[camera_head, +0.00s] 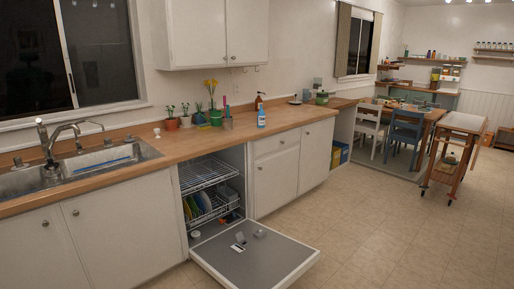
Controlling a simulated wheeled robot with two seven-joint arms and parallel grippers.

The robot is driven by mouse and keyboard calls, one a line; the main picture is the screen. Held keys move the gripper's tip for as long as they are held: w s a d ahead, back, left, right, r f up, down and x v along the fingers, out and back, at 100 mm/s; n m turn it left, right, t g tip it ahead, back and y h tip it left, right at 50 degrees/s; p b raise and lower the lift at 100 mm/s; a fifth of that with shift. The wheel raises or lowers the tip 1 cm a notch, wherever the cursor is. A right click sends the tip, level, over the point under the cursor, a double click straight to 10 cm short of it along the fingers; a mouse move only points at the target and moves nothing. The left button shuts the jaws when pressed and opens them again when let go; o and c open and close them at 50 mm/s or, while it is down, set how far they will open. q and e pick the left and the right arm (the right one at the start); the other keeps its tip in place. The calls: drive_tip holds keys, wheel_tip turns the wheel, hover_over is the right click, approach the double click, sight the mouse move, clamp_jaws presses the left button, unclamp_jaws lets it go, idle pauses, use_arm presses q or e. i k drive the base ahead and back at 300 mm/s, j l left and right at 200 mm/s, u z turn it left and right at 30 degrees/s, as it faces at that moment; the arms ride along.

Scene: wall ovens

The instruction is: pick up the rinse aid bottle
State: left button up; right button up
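A small blue and white bottle (261,117), which looks like the rinse aid bottle, stands upright on the wooden counter (205,145) near its front edge, above the right side of the open dishwasher. Its label is too small to read. A brown pump bottle (258,103) stands just behind it. Neither of my grippers shows in the head view.
Potted plants (186,118) and a cup of utensils (227,122) stand left of the bottle. A sink (100,160) is at left.

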sight(261, 115)
drive_tip(key=i+l+z, duration=0.35)
drive_tip(key=i, duration=0.15)
drive_tip(key=i+z, duration=0.35)
drive_tip(key=i, duration=0.2)
drive_tip(key=i+z, duration=0.3)
drive_tip(key=i, duration=0.65)
drive_tip(key=i+j+z, duration=0.1)
drive_tip(key=i+z, duration=0.2)
drive_tip(key=i, duration=0.65)
drive_tip(key=i+u, duration=0.25)
drive_tip(key=i, duration=0.3)
drive_tip(key=i+l+u, duration=0.2)
drive_tip(key=i, duration=0.35)
drive_tip(key=i+l+u, duration=0.25)
drive_tip(key=i, duration=0.3)
